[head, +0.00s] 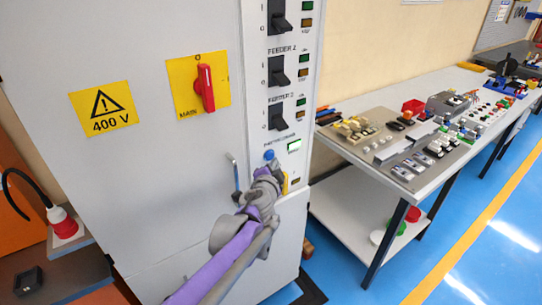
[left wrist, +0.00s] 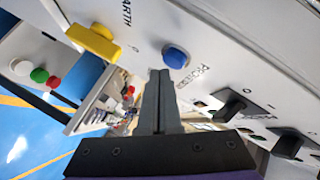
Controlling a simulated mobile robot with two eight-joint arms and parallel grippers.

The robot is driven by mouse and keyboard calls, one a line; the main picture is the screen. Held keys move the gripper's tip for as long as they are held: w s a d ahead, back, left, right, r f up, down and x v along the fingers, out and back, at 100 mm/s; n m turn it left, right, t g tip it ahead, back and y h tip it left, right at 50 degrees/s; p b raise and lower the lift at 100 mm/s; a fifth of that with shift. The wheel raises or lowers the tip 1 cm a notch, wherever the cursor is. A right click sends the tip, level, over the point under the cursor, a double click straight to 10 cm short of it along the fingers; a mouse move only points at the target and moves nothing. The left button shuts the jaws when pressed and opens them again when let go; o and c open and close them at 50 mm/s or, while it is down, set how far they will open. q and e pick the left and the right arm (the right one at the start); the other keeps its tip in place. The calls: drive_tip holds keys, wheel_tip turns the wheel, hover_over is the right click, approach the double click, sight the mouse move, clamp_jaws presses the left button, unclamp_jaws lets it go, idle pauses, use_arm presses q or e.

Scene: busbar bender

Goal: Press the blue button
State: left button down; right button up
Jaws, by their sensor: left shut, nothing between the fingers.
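The blue button (head: 269,155) is a small round knob on the cabinet's narrow control strip, below the lowest black switch. It also shows in the left wrist view (left wrist: 175,57), just beyond and slightly right of the fingertips. My left gripper (head: 265,173) is in front of the strip just below the button. In the left wrist view its two fingers (left wrist: 160,75) are together with nothing between them. The fingertips look close to the button but apart from it; the exact gap is hard to tell. My right gripper is in neither view.
A yellow handle (left wrist: 95,43) sticks out beside the button, near the lettering EARTH. Black switches (head: 277,115) line the strip above. A metal door handle (head: 235,172) and a red main switch (head: 205,88) are on the cabinet door. A workbench (head: 440,175) with parts stands at right.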

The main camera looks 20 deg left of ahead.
use_arm(q)
drive_tip(key=s+d+p, duration=0.1)
drive_tip(key=d, duration=0.1)
drive_tip(key=s+d+p, duration=0.2)
drive_tip(key=shift+s+d, duration=0.1)
idle(0.8)
drive_tip(key=s+a+f+n+g+y+p, duration=0.15)
drive_tip(key=s+a+n+g, duration=0.4)
drive_tip(key=s, duration=0.85)
drive_tip(key=s+d+f+n+g+h, duration=0.1)
drive_tip(key=s+f, duration=0.3)
drive_tip(key=s, duration=0.5)
drive_tip(key=s+d+f+n+g+h, duration=0.2)
drive_tip(key=s+f+n+g, duration=0.1)
drive_tip(key=s, duration=0.7)
drive_tip(key=shift+d+f+h+p, duration=0.25)
drive_tip(key=shift+f+h+p, duration=0.15)
drive_tip(key=shift+f, duration=0.45)
